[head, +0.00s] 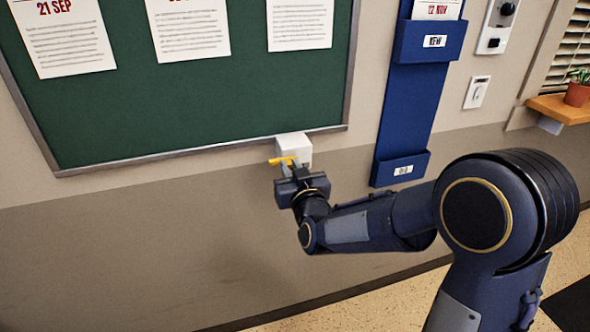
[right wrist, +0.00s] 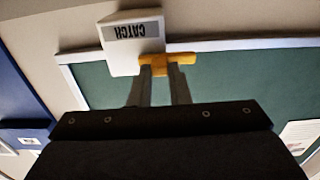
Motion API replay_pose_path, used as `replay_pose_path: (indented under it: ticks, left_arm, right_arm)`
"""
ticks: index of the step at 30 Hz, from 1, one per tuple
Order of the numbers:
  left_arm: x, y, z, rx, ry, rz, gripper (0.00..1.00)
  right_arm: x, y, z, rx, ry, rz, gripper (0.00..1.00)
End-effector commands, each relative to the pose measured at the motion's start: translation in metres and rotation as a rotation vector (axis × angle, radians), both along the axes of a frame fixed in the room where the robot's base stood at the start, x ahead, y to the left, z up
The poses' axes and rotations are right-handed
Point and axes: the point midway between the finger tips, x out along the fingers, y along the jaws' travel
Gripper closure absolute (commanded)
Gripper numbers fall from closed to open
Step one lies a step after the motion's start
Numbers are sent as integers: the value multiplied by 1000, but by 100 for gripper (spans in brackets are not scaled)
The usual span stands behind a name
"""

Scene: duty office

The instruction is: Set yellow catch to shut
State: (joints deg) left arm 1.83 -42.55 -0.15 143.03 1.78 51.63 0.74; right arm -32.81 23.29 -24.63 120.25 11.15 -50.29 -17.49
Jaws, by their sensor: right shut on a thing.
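The yellow catch (head: 283,161) is a small bar on a white box (head: 295,147) at the lower edge of the green notice board. In the right wrist view the yellow catch (right wrist: 180,58) sticks out sideways from the white box (right wrist: 120,58), which bears the label CATCH (right wrist: 131,31), upside down there. My right gripper (head: 288,168) is shut on the yellow catch. In the right wrist view its two fingers (right wrist: 164,70) reach up to the catch and cover part of it. My left gripper is not in view.
The green notice board (head: 180,115) with several pinned sheets hangs above. A blue wall rack (head: 405,110) is to the right of the catch. A switch plate (head: 477,92) and a wooden shelf (head: 555,107) with a potted plant (head: 578,90) are further right. The wall below is bare.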

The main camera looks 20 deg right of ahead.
Motion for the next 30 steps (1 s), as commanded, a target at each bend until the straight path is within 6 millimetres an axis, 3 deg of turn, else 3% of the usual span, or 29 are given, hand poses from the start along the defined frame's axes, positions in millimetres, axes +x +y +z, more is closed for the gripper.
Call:
replay_pose_path:
  ticks: [5,6,10,20,30]
  left_arm:
    - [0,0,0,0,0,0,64]
    - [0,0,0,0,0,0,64]
    - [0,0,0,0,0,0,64]
    - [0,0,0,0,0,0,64]
    - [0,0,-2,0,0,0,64]
  right_arm:
    - [-1,8,0,-2,2,19,100]
    - [-1,8,0,-2,2,20,79]
    - [-1,7,0,-2,2,18,62]
    - [-4,5,0,0,0,14,62]
    - [-57,4,0,1,1,16,62]
